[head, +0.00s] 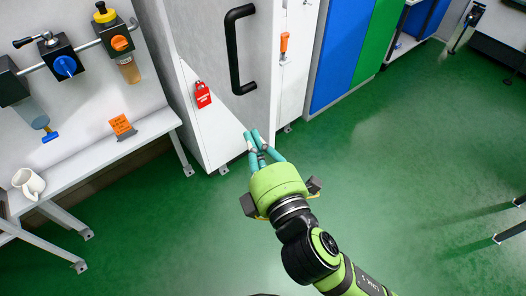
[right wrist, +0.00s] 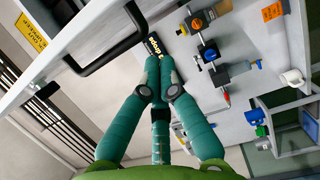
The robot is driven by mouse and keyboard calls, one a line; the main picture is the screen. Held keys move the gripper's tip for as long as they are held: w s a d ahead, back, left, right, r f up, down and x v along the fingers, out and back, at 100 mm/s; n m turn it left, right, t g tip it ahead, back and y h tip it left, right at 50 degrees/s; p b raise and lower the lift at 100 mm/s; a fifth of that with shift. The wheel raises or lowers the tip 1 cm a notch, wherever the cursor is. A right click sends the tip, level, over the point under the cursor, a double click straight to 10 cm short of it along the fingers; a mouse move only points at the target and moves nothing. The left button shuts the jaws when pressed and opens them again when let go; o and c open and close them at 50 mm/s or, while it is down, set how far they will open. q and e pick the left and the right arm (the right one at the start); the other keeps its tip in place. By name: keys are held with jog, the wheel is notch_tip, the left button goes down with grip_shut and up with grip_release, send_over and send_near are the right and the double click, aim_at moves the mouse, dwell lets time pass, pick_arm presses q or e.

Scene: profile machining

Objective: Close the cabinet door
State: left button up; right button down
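The cabinet door (head: 207,40) is a pale grey panel with a long black bar handle (head: 235,50). It seems to stand at an angle to the white cabinet front; I cannot tell how far open it is. The handle also shows at upper left in the right wrist view (right wrist: 98,65). My right gripper (head: 253,134) has teal fingers drawn together, with nothing visible between them. It appears near the door's lower right corner, below the handle; contact is unclear. Its fingertips show together in the right wrist view (right wrist: 160,64). My left gripper is not in view.
A white bench (head: 95,160) with a mug (head: 28,183) stands at left, with valve fittings (head: 62,58) above. Blue (head: 340,55) and green panels are at right. Green floor (head: 400,150) is clear at right.

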aim_at(262, 114)
jog(key=w+p, duration=0.1)
jog(key=w, duration=0.1)
jog(key=w+d+p, duration=0.1)
jog(key=w, duration=0.4)
jog(key=shift+d+r+p, duration=0.15)
jog(key=shift+d+p, duration=0.15)
jog(key=shift+p, duration=0.1)
